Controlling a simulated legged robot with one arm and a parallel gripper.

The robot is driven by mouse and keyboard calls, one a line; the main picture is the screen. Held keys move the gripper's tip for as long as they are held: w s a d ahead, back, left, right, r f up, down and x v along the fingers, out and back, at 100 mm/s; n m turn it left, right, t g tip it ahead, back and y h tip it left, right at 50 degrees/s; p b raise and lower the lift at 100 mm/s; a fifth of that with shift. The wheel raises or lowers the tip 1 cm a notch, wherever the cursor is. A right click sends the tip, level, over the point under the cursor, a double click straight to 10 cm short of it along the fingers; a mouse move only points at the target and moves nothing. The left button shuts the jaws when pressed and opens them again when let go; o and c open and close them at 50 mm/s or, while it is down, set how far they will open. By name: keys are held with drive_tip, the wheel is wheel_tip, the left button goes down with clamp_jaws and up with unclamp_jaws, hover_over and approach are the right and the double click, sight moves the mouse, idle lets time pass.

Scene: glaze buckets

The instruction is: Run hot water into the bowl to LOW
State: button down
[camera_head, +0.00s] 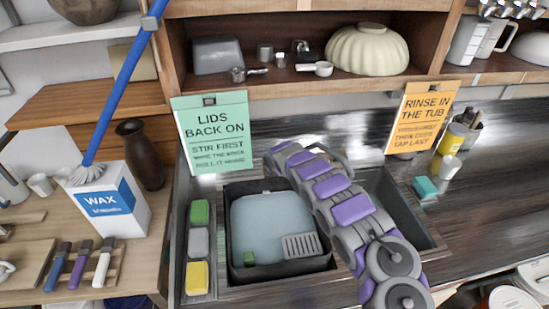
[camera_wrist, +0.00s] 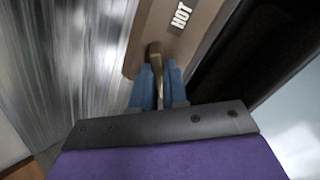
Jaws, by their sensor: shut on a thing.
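In the wrist view my gripper (camera_wrist: 158,88), with blue fingers, is shut on a brass lever (camera_wrist: 155,62). The lever sits on a brown plate (camera_wrist: 148,38) beside a white-lettered HOT label (camera_wrist: 181,15). In the head view a black square bowl (camera_head: 290,268) stands in the sink and holds pale blue water (camera_head: 262,212). A grey slotted piece (camera_head: 300,246) and a small green block (camera_head: 249,258) show inside it. No LOW mark is readable. My arm crosses the bowl's right side, and it hides the tap and lever there.
A tray with green, grey and yellow blocks (camera_head: 198,242) lies left of the bowl. A second basin (camera_head: 408,215) is to the right, partly behind my arm. A green sign (camera_head: 213,132) and an orange sign (camera_head: 423,117) hang below the shelf, which holds a cream ribbed bowl (camera_head: 366,48).

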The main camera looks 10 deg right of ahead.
drive_tip(key=n+p, duration=0.1)
drive_tip(key=p, duration=0.1)
drive_tip(key=n+p, duration=0.1)
drive_tip(key=shift+s+a+n+p, duration=0.2)
drive_tip(key=shift+a+n+p, duration=0.1)
drive_tip(key=shift+p, duration=0.05)
drive_tip(key=n+p, duration=0.2)
drive_tip(key=p, duration=0.1)
drive_tip(key=shift+f+n, duration=0.15)
drive_tip(key=shift+n, duration=0.15)
drive_tip(key=shift+d, duration=0.1)
drive_tip(key=shift+f+n+p, duration=0.2)
drive_tip(key=shift+n+p, duration=0.1)
drive_tip(key=shift+p, duration=0.05)
drive_tip(key=c, duration=1.1)
unclamp_jaws()
drive_tip(key=shift+r, duration=0.1)
drive_tip(key=shift+c, duration=0.2)
drive_tip(key=shift+r, duration=0.1)
drive_tip(key=shift+d+r, duration=0.1)
drive_tip(key=shift+r, duration=0.05)
